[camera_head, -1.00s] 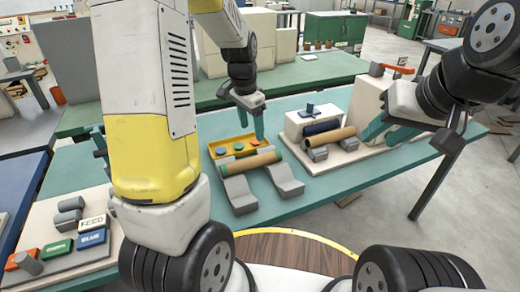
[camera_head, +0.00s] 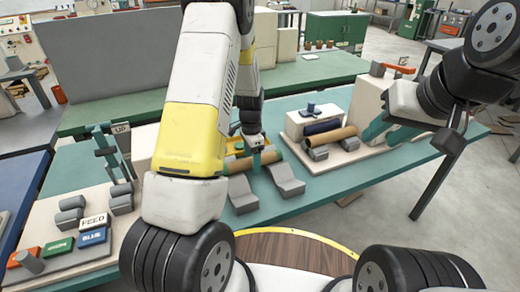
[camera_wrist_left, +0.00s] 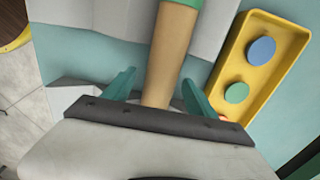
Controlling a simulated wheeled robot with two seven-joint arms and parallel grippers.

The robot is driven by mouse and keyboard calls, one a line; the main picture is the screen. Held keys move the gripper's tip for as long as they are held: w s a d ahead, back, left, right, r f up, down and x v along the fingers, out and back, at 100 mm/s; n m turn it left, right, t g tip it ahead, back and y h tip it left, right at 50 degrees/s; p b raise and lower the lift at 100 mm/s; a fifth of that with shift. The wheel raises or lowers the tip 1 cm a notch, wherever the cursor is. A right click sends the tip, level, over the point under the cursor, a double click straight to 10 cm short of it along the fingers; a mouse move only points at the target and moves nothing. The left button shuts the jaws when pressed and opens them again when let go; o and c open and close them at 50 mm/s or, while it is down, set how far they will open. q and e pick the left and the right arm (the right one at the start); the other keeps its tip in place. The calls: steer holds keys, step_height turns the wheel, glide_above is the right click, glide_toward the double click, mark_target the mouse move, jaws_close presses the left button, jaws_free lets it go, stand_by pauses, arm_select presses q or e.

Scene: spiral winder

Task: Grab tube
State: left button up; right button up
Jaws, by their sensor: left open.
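A tan tube with green ends (camera_head: 270,157) lies across two grey cradles (camera_head: 242,195) on the teal table, partly hidden by my left gripper in the head view. My left gripper (camera_head: 256,161) is over the tube, pointing down. In the left wrist view the tube (camera_wrist_left: 170,55) runs between the two teal fingers of the open left gripper (camera_wrist_left: 160,92), with a visible gap on each side. My right gripper (camera_head: 384,132) is at the right, beside a second brown tube (camera_head: 331,139); whether it is open is unclear.
A yellow tray (camera_wrist_left: 257,62) with colored discs lies close beside the tube. A white block (camera_head: 300,122) with a dark roll stands behind the second tube. A board with labelled FEED (camera_head: 94,221) and BLUE blocks is at the left. Bare table shows right of the cradles.

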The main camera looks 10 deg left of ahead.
arm_select(q)
steer(key=shift+c, duration=0.3)
jaws_close()
